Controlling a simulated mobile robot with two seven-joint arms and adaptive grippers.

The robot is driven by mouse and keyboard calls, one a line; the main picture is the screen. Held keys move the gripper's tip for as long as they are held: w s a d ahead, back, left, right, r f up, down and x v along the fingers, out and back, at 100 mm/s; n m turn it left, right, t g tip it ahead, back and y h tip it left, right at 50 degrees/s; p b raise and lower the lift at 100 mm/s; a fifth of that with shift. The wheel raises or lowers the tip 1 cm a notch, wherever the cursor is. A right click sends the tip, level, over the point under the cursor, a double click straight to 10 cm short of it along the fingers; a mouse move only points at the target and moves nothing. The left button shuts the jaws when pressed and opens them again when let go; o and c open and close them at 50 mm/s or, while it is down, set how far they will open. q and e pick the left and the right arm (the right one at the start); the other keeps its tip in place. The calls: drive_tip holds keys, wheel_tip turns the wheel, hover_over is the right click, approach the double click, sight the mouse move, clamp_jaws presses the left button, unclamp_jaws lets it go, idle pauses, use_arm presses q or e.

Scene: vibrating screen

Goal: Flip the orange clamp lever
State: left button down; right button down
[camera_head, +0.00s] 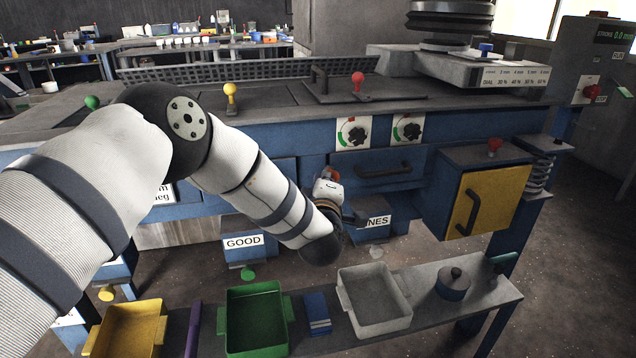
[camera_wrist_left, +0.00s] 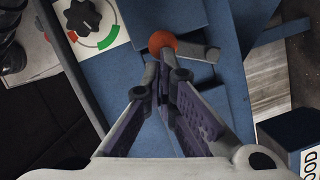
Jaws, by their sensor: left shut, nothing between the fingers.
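The orange clamp lever has a round orange-red knob (camera_wrist_left: 162,42) and a short grey arm (camera_wrist_left: 200,52) extending right from it in the left wrist view. It is on the blue machine front. In the head view a bit of orange (camera_head: 331,171) shows just past my left gripper (camera_head: 328,182), and the rest of the lever is hidden. In the left wrist view my left gripper (camera_wrist_left: 165,72) is shut and empty. Its fingertips are just below the knob in the picture; I cannot tell whether they touch. My right gripper is in neither view.
A dial (camera_head: 353,132) is above the lever area, beside a drawer handle (camera_head: 384,170). A yellow door (camera_head: 483,201) is at right. A GOOD box (camera_head: 243,241) is below my arm. A shelf in front holds green (camera_head: 232,322) and grey (camera_head: 344,300) trays.

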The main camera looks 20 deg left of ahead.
sight(337, 179)
use_arm(q)
drive_tip(key=shift+w+d+f+m+g+y+p, duration=0.15)
drive_tip(key=shift+w+d+m+g, duration=0.2)
drive_tip(key=shift+m, duration=0.4)
drive_tip(key=shift+w+d+f+m+g+y+p, duration=0.1)
drive_tip(key=shift+w+d+f+m+g, duration=0.1)
drive_tip(key=shift+d+m, duration=0.45)
drive_tip(key=shift+w+d+f+m+g+y+p, duration=0.1)
drive_tip(key=shift+w+d+m+g, duration=0.15)
drive_tip(key=shift+m, duration=0.65)
drive_tip(key=shift+w+d+f+m+g, duration=0.25)
drive_tip(key=shift+d+f+m+g, duration=0.05)
drive_tip(key=shift+m, duration=0.3)
drive_tip(key=shift+w+d+f+b, duration=0.35)
drive_tip(key=shift+d+f, duration=0.15)
idle(0.8)
